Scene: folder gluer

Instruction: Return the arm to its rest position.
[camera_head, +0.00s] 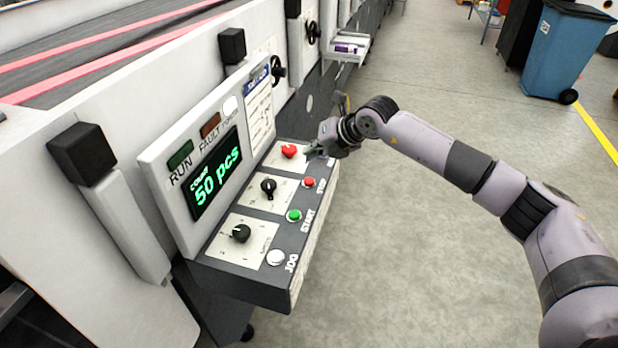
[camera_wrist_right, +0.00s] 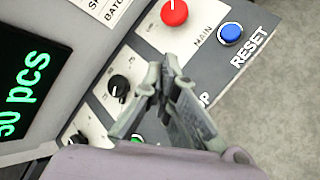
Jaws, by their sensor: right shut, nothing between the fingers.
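My right arm reaches in from the right in the head view, and its gripper (camera_head: 318,150) is at the far end of the control panel (camera_head: 240,283), near the red knob (camera_head: 289,151). In the right wrist view my right gripper (camera_wrist_right: 165,72) is shut and empty, with its fingertips together over the panel. The red knob (camera_wrist_right: 174,12) and the blue RESET button (camera_wrist_right: 230,33) lie beyond the fingertips there. The fingers hide part of the panel. I cannot tell whether they touch it. My left gripper is not in view.
The display (camera_head: 215,178) reads 50 pcs. Black knobs, a red button (camera_head: 309,182), a green START button (camera_head: 294,215) and a white JOG button (camera_head: 276,257) are on the panel. The floor (camera_head: 420,240) right of the machine is clear. A blue bin (camera_head: 556,55) stands far back.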

